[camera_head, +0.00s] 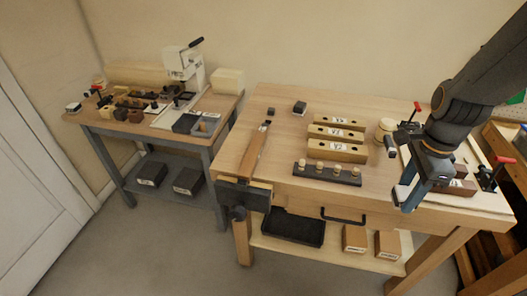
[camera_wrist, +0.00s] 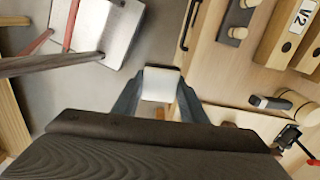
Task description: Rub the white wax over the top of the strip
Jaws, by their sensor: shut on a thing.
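My gripper (camera_head: 408,194) hangs at the front right edge of the main bench. In the wrist view its two blue-grey fingers (camera_wrist: 159,90) are shut on the white wax (camera_wrist: 161,83), a small pale block showing between the tips. A long, narrow brown strip (camera_head: 254,152) with a dark piece near its far end runs front to back at the bench's left side, above the dark front vise (camera_head: 243,193). My gripper and the wax are well to the right of this strip and apart from it.
Light wooden blocks with holes (camera_head: 335,151) and a dark peg rack (camera_head: 327,173) stand between the strip and my gripper. Red-handled clamps (camera_head: 490,178) and a round wooden mallet head (camera_head: 384,129) are near my arm. Bare benchtop (camera_head: 285,130) lies right of the strip.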

